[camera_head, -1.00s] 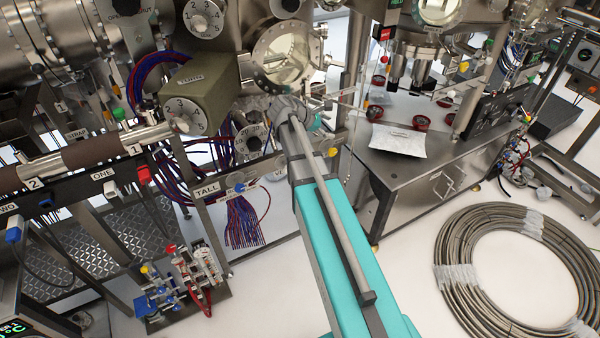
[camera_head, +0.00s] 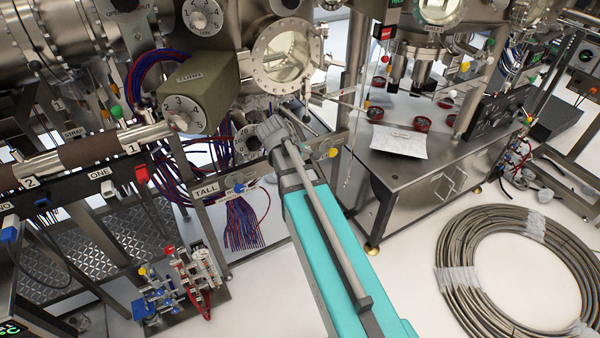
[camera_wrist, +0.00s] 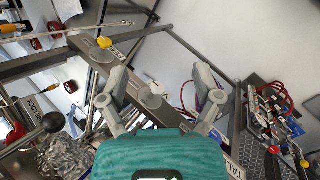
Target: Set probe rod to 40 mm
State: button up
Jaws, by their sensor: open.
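I cannot tell for sure which part is the probe rod. A thin metal rod (camera_head: 338,102) runs sideways below the round viewport in the head view. A similar thin rod (camera_wrist: 68,31) crosses the upper left of the wrist view. I cannot read a 40 mm mark in any view. My gripper (camera_wrist: 157,78) is open in the wrist view, with nothing between its fingers. A metal rail with round grey fittings (camera_wrist: 150,96) lies beyond the fingers.
The round glass viewport (camera_head: 287,56) stands just behind my wrist. A green-brown box with a numbered knob (camera_head: 195,90) is to the left. A steel bench (camera_head: 400,185) is to the right, a hose coil (camera_head: 450,270) on the floor. The valve assembly (camera_head: 190,275) stands lower left.

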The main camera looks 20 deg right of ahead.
jog(key=shift+s+a+f+m+y, duration=0.25)
jog(key=shift+a, duration=0.25)
jog(key=shift+s+a+f+m+y, duration=0.2)
jog(key=shift+s+a, duration=0.05)
jog(key=shift+a, duration=0.2)
jog(key=shift+s+a+f+m+y, duration=0.25)
jog(key=shift+a, duration=0.25)
jog(key=s+a+f+m+y, duration=0.2)
jog(key=s+a+m+y, duration=0.3)
jog(key=a, duration=0.7)
jog(key=s, duration=0.2)
jog(key=shift+s+a+m, duration=0.25)
jog(key=shift+s+m, duration=0.05)
jog(key=shift+s, duration=0.1)
jog(key=c, duration=0.3)
jog(key=shift+c, duration=0.2)
